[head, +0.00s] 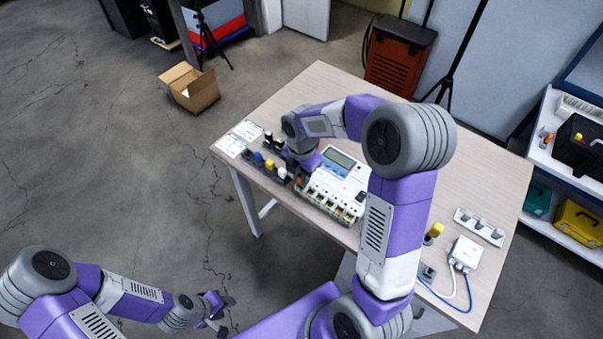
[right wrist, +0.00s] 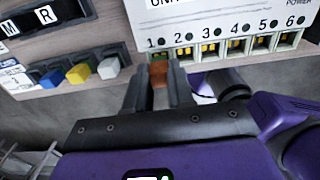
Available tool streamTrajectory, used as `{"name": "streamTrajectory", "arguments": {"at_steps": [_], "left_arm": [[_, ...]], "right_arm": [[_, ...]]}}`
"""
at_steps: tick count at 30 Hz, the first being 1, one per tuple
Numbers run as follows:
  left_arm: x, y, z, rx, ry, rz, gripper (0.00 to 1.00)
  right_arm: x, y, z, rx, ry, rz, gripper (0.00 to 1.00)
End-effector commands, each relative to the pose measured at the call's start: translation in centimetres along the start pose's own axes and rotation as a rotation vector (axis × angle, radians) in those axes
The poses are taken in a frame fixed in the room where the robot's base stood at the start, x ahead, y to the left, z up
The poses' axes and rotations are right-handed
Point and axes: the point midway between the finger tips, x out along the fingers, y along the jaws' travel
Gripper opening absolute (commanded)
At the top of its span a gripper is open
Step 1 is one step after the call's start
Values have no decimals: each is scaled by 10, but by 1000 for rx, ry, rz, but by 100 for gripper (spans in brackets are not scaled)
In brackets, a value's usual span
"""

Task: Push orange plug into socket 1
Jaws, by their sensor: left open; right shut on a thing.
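The orange plug (right wrist: 158,74) is held between the fingers of my right gripper (right wrist: 159,88) in the right wrist view. Its far end is right at socket 1 (right wrist: 157,56), the leftmost numbered socket of the white device. I cannot tell how far it is inside. In the head view, my right gripper (head: 299,174) is at the left end of the white device (head: 343,178), largely hidden by my wrist. My left gripper (head: 219,311) is open and empty over the floor, away from the table.
A dark rack (head: 262,167) with blue, yellow and white plugs is left of the device. Papers (head: 237,137) lie at the table's left edge. A white box with cables (head: 464,252), a yellow item (head: 434,231) and a strip (head: 479,226) are at the right.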

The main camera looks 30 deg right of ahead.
Motion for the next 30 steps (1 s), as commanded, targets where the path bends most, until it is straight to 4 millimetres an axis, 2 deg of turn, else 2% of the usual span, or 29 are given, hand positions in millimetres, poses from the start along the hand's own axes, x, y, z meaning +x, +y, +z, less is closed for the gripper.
{"name": "streamTrajectory", "arguments": {"at_steps": [30], "left_arm": [[0,0,0,0,0,0,43]], "right_arm": [[7,0,0,-1,0,-1,0]]}}
